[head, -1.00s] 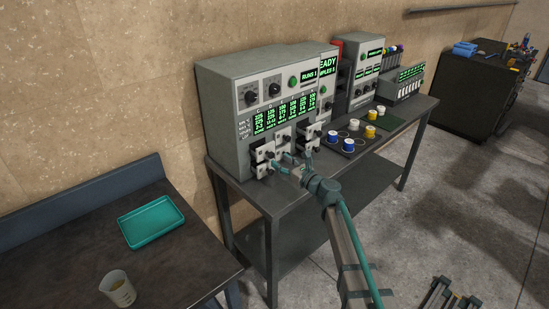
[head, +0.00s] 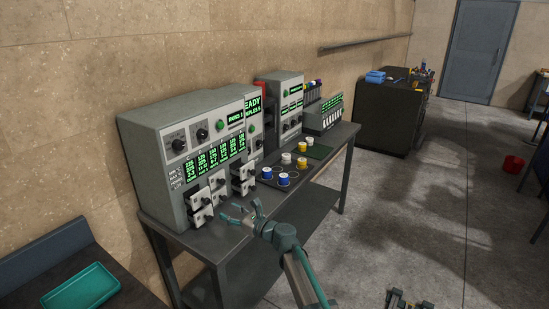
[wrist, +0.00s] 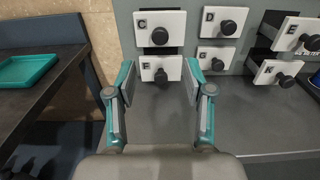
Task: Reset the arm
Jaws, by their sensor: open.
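My gripper (head: 238,213) is open and empty in front of the lower left drawers of the grey press machine (head: 152,150). In the wrist view its two teal fingers (wrist: 158,88) stand apart, one on each side of the lower left white drawer front (wrist: 150,69) with a black knob. I cannot tell whether they touch it. Above it is the drawer front marked C (wrist: 145,35). The drawer front marked D (wrist: 210,22) and the one below it are to the right. Another pair of drawers (wrist: 290,38) at the far right sticks out.
The machine stands on a dark bench (head: 245,245). To its right are a rack of blue, white and yellow spools (head: 283,179) and a second machine (head: 288,92). A teal tray (head: 80,289) lies on a table at lower left.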

